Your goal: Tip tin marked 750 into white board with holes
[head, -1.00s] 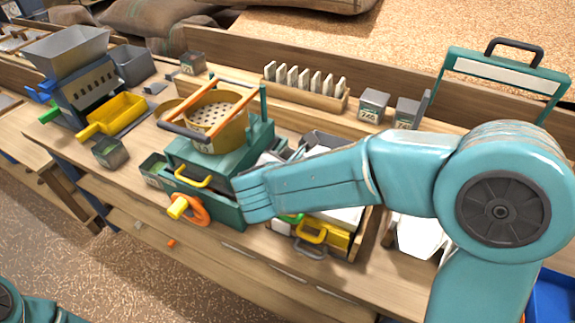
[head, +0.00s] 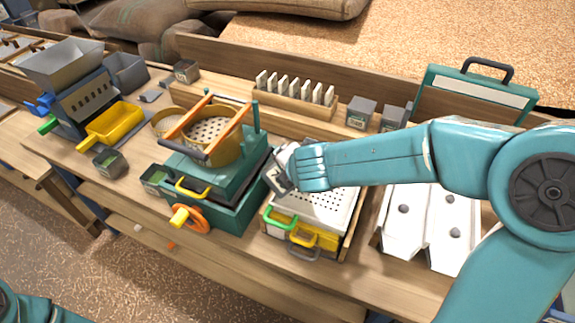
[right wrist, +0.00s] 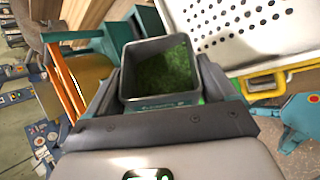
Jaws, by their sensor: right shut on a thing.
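The white board with holes (head: 328,207) lies on the bench right of the green machine; it also shows at the upper right of the right wrist view (right wrist: 235,28). My right gripper (head: 283,178) is above the board's left back corner. It is shut on a small grey tin (head: 273,180). In the right wrist view the tin (right wrist: 160,75) sits between the fingers, with green grains inside. Its label is too small to read. My left gripper is out of view; only part of an arm shows at the lower left.
The green machine (head: 212,190) with a round sieve (head: 210,130) stands just left of the board. Coloured handles (head: 300,238) stick out at the board's front. Two grey tins (head: 361,112) stand behind. A white sloped tray (head: 430,225) lies to the right.

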